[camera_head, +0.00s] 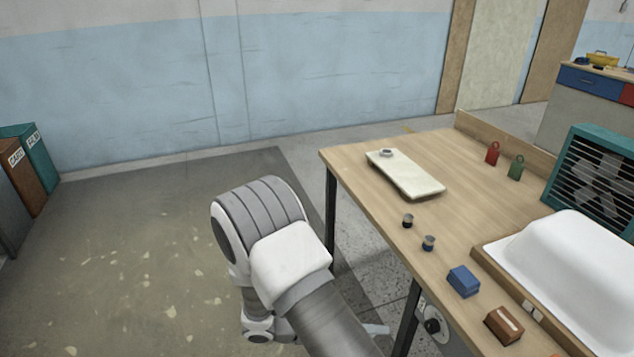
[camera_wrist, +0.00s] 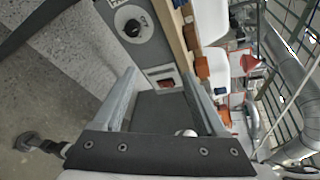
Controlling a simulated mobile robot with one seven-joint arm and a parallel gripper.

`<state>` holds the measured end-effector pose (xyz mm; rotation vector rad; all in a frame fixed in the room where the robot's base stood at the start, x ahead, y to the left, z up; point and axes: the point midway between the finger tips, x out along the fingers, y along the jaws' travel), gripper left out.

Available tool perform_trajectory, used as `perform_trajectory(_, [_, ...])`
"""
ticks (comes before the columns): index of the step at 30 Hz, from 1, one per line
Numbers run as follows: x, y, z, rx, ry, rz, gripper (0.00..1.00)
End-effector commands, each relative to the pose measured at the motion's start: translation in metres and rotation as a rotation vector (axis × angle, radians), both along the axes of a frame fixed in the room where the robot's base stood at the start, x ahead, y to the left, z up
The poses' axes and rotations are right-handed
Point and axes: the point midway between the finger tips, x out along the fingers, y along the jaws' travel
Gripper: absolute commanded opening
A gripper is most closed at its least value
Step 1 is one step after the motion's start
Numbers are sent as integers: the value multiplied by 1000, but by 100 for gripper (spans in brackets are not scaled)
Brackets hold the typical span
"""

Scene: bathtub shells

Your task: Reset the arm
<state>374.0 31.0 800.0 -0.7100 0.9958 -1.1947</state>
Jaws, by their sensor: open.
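My arm shows in the head view, bent beside the left edge of the wooden workbench (camera_head: 385,225). In the wrist view my gripper (camera_wrist: 158,76) is open, its two grey fingers apart with nothing held between them. Past the fingers is a grey panel with a black knob (camera_wrist: 131,27), below the bench top. In the head view the gripper is mostly hidden behind my own arm, low beside the bench; only a pale finger-like part shows.
The bench holds a cream board (camera_head: 405,174), red (camera_head: 492,154) and green (camera_head: 516,168) tags, small cups, a blue box (camera_head: 463,281), a brown block (camera_head: 504,325) and a white tub shell (camera_head: 570,280). Bins (camera_head: 38,158) stand far left. The floor left of my arm is clear.

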Motion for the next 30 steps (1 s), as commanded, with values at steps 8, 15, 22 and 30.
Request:
perform_trajectory(8, [-12,-15,83,248,-368,-331,74])
perform_trajectory(15, [-29,-25,143,427,-685,-637,74])
perform_trajectory(22, [-49,-32,197,576,-983,-943,74])
perform_trajectory(30, [-74,-36,256,732,-1321,-1321,74])
